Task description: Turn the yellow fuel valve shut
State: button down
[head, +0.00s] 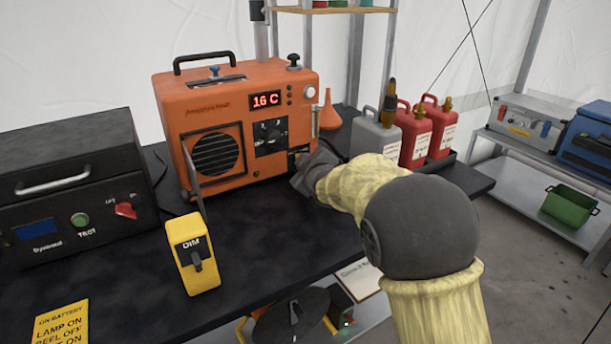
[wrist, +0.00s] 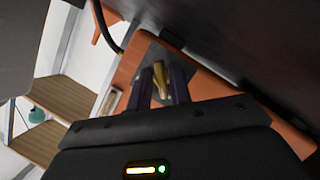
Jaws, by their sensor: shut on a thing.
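An orange heater (head: 235,125) with a "16 C" display stands on the dark bench. My gripper (head: 300,160) is at the lower right of its front face, and my arm reaches in from the right. In the wrist view my gripper (wrist: 160,88) has its two dark fingers on either side of a small yellow valve lever (wrist: 159,78), shut on it. The orange heater body (wrist: 207,88) shows behind the fingers. In the head view the valve is mostly hidden by my gripper, so I cannot tell its angle there.
A yellow DIM switch box (head: 192,255) stands on the bench (head: 130,300) in front of the heater. A black box (head: 75,185) is at left. Grey (head: 376,135) and red (head: 412,135) cans stand at right. A dark hose (wrist: 118,35) runs close by the gripper.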

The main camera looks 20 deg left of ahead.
dwell(0.4)
jog(key=c, duration=1.5)
grip_release()
jog(key=p+v, duration=0.1)
jog(key=v, duration=1.6)
jog(key=shift+s+f, duration=0.1)
jog(key=shift+s, duration=0.15)
